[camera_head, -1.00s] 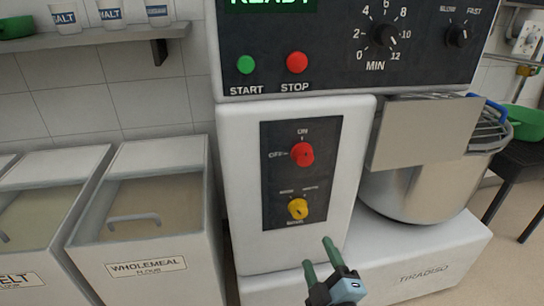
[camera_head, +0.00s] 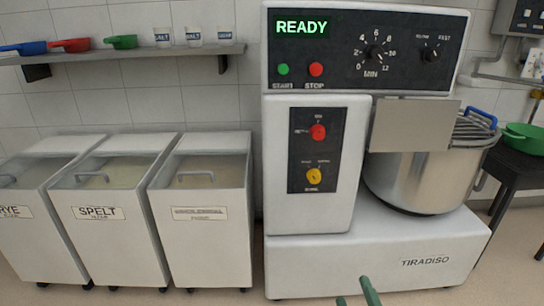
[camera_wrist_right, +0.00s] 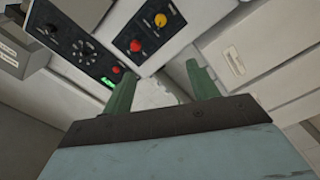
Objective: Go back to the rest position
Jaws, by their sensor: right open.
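My right gripper (camera_head: 357,291) shows at the bottom edge of the head view, only its green fingertips in frame. In the right wrist view its two green fingers (camera_wrist_right: 162,92) stand wide apart with nothing between them. The white dough mixer (camera_head: 310,215) stands ahead, and the fingers are apart from it. Its display reads READY. The red knob (camera_head: 318,132) and the yellow knob (camera_head: 314,176) sit on its dark lower panel, which also shows in the right wrist view (camera_wrist_right: 145,35). My left gripper is not in view.
A steel bowl (camera_head: 415,182) with a guard sits at the mixer's right. Flour bins labelled RYE, SPELT and one hard to read (camera_head: 208,250) stand at left. A wall shelf (camera_head: 120,54) holds scoops and cups. A green bowl (camera_head: 524,138) rests on a dark stand at right.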

